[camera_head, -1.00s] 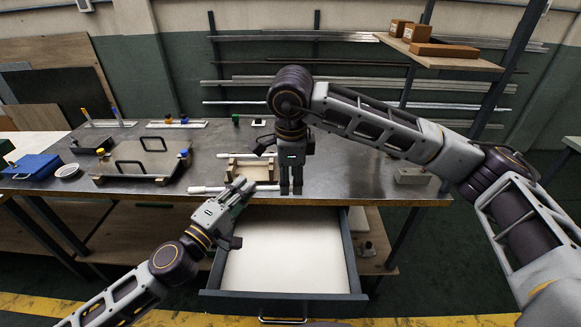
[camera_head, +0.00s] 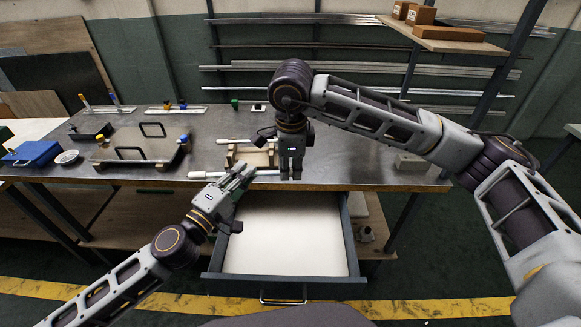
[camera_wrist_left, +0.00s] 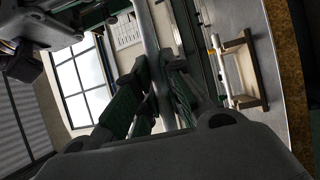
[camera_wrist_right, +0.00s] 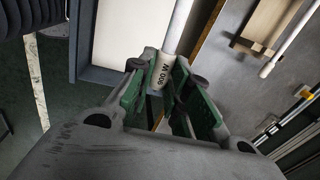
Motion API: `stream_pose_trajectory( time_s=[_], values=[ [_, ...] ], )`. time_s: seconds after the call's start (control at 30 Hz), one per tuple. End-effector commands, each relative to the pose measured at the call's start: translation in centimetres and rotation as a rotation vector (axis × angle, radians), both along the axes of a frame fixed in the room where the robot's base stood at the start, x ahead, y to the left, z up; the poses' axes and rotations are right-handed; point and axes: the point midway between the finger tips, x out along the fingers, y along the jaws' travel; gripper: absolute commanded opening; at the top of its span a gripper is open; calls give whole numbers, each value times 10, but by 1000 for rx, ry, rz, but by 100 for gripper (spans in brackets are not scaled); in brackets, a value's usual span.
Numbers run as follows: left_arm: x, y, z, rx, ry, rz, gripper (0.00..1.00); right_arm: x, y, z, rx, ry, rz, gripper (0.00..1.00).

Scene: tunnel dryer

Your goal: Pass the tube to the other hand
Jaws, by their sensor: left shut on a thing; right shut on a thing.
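The tube (camera_head: 207,174) is a thin pale rod with a white end, held roughly level above the bench's front edge. My left gripper (camera_head: 245,177) is shut on its middle part, coming from the front. My right gripper (camera_head: 291,174) points down and is shut on its right end. In the left wrist view the tube (camera_wrist_left: 148,40) runs up between the left fingers (camera_wrist_left: 155,85). In the right wrist view the tube's end (camera_wrist_right: 160,76), marked "900 W", sits between the right fingers (camera_wrist_right: 160,98). The fingers hide parts of the tube.
A wooden rack (camera_head: 265,158) with another white tube (camera_head: 234,141) stands just behind on the metal bench (camera_head: 350,150). An open, empty drawer (camera_head: 285,240) lies below the grippers. A plate with handles (camera_head: 130,150) and a blue box (camera_head: 35,153) are at left.

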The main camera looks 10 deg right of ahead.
Motion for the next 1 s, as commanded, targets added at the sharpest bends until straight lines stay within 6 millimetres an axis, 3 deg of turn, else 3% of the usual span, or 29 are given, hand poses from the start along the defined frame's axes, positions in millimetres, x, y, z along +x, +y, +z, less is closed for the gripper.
stream_pose_trajectory(
  time_s=[0.03,0.23,1.0],
  values=[
    [0,0,0,0,0,0,12,0,0,0,1,-1,0,0],
    [0,0,0,0,0,0,36,0,0,0,1,-1,0,0],
    [-11,10,-3,0,1,1,36,0,0,0,1,-1,0,0]
  ],
)
